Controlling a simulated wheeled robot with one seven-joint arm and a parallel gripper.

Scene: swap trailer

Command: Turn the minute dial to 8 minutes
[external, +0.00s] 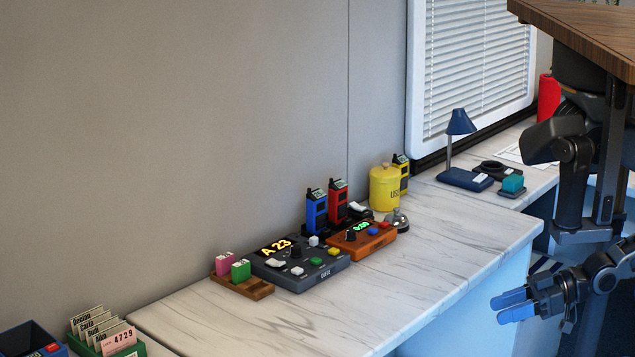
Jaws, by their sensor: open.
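An orange-brown box (372,246) with a small green display (361,226) stands on the marble counter. A black dial (351,236) sits on its top, left of the display, with a green and a blue button to the right. The display's digits and the dial's pointer are too small to read surely. My gripper (513,306) has blue fingertips, is open and empty, and hangs in front of the counter at the lower right. It is well apart from the box and the dial.
A dark box (318,280) with an amber "A 23" display and its own black knob adjoins the orange box at left. Blue and red radios (316,213), a yellow tin (384,190) and a bell (397,221) crowd behind. The counter's front (440,255) is clear.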

